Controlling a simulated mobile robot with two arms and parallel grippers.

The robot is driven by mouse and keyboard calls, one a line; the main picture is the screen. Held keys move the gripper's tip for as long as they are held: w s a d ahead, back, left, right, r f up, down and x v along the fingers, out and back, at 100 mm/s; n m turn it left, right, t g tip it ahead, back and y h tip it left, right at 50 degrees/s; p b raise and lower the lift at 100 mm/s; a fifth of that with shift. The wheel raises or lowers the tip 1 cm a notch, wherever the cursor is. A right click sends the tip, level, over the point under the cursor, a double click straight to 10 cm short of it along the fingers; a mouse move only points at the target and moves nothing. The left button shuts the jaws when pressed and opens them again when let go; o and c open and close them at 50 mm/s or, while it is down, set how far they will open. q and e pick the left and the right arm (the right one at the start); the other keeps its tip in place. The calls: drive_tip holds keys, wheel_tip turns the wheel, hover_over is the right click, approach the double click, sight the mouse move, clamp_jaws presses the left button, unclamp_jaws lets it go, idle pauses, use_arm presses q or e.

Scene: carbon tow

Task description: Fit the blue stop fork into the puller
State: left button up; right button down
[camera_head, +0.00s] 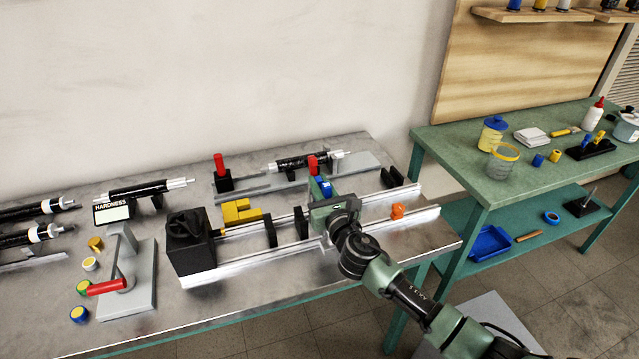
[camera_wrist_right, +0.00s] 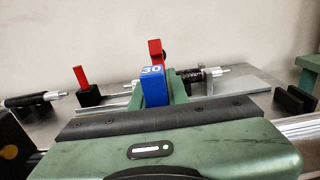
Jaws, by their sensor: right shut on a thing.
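The blue stop fork (camera_head: 325,188) shows as a small blue block at the tip of my right gripper (camera_head: 321,186). In the right wrist view the blue fork (camera_wrist_right: 154,88) stands upright, marked "30", between the gripper's fingers. My right gripper is shut on it, above the rails of the long bench machine, which I take for the puller (camera_head: 283,243). The fork's lower part is hidden, so I cannot tell whether it touches the machine. My left gripper is not in view.
Black upright plates (camera_head: 301,222) stand on the rails left of my gripper. A black block (camera_head: 190,245) is at the machine's left end and an orange knob (camera_head: 398,211) is on the right. Behind is a red-handled fixture (camera_head: 221,166) with a black roller.

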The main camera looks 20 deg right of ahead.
drive_tip(key=shift+r, duration=0.1)
idle(0.4)
drive_tip(key=shift+s+f+b, duration=0.1)
drive_tip(key=shift+f+b, duration=0.6)
drive_tip(key=shift+f, duration=0.3)
drive_tip(key=shift+r, duration=0.1)
drive_tip(key=shift+r+p, duration=0.55)
drive_tip(key=shift+p, duration=0.1)
drive_tip(key=shift+f, duration=0.1)
idle(0.6)
drive_tip(key=shift+p, duration=0.5)
idle(0.6)
drive_tip(key=shift+f+b, duration=1.4)
drive_tip(key=shift+f, duration=0.25)
drive_tip(key=c, duration=1.3)
unclamp_jaws()
